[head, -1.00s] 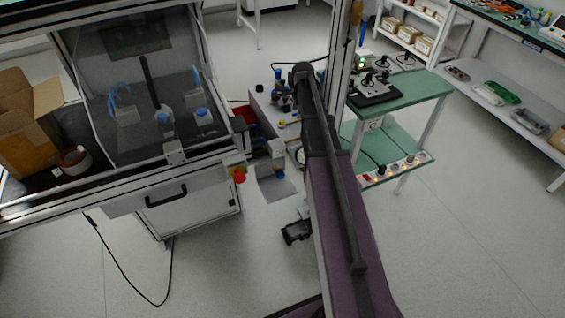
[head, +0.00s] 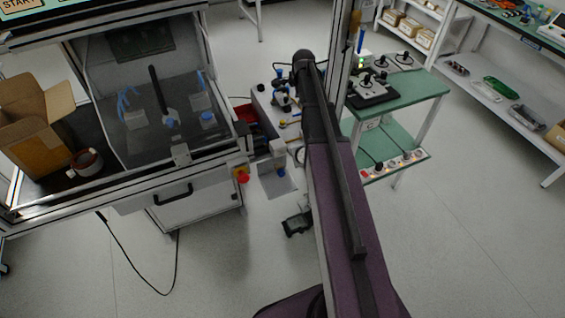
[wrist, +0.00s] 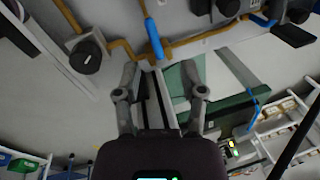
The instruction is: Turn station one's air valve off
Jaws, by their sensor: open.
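In the wrist view, a blue lever handle (wrist: 154,38) stands across a brass-coloured pipe (wrist: 205,34) on a pale panel. I take it for an air valve; no station label is readable. My gripper (wrist: 160,70) is open, its two fingers spread below the lever in the picture. The lever lies just beyond the fingertips, roughly between them, and nothing is held. I cannot tell the exact gap in depth. In the head view, my arm hides the valve and I cannot make out the gripper clearly.
A round black knob (wrist: 86,57) and another blue handle (wrist: 262,20) sit on the panel near the lever. In the head view, a glazed cabinet with a red button (head: 243,178) stands left of my arm. A green bench (head: 415,95) stands right. Floor is open at lower right.

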